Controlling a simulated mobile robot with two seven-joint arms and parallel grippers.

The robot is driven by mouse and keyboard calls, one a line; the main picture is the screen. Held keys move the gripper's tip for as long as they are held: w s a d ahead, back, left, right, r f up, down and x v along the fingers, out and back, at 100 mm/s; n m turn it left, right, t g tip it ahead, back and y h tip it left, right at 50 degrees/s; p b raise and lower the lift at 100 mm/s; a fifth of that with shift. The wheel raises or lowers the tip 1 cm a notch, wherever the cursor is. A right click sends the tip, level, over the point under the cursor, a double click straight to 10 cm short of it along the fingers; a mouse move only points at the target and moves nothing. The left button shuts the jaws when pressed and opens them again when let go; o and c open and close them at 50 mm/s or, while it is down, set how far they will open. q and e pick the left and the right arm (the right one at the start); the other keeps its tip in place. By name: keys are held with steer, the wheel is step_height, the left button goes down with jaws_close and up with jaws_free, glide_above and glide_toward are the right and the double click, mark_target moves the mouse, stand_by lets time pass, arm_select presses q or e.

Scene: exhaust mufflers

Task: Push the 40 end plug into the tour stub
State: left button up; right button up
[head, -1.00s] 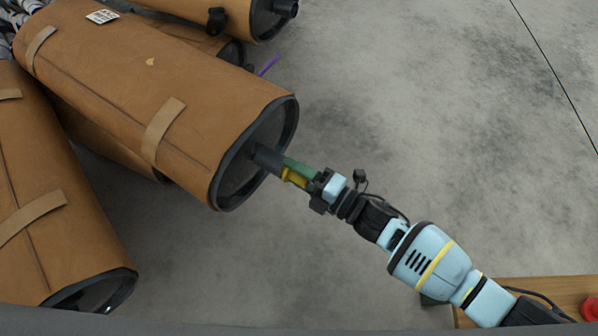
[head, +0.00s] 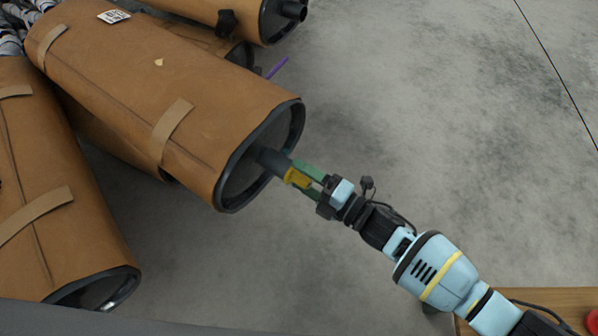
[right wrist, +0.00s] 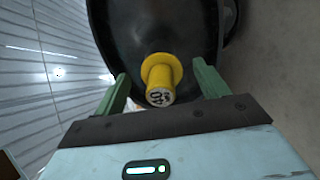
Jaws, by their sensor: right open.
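The yellow end plug (head: 298,178) sits at the outer end of the dark tour stub (head: 272,161), which sticks out of the black end face of a brown-wrapped muffler (head: 170,95). In the right wrist view the plug (right wrist: 161,76) shows its flange and a pale end face marked 40, upside down. How deep it sits in the stub is hidden. My right gripper (head: 308,180) is open. Its green fingers stand on either side of the plug, with gaps visible in the right wrist view (right wrist: 160,82). My left gripper is not in view.
Other brown-wrapped mufflers lie at the left (head: 60,205) and at the top (head: 215,12). A purple strip (head: 277,67) shows behind the main muffler. A wooden surface (head: 545,300) is at the lower right. The grey floor (head: 430,90) is clear on the right.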

mark_target(311, 183)
steer(key=p+v, duration=0.2)
steer(key=v, duration=0.4)
steer(key=shift+s+d, duration=0.1)
steer(key=shift+d, duration=0.1)
stand_by(0.5)
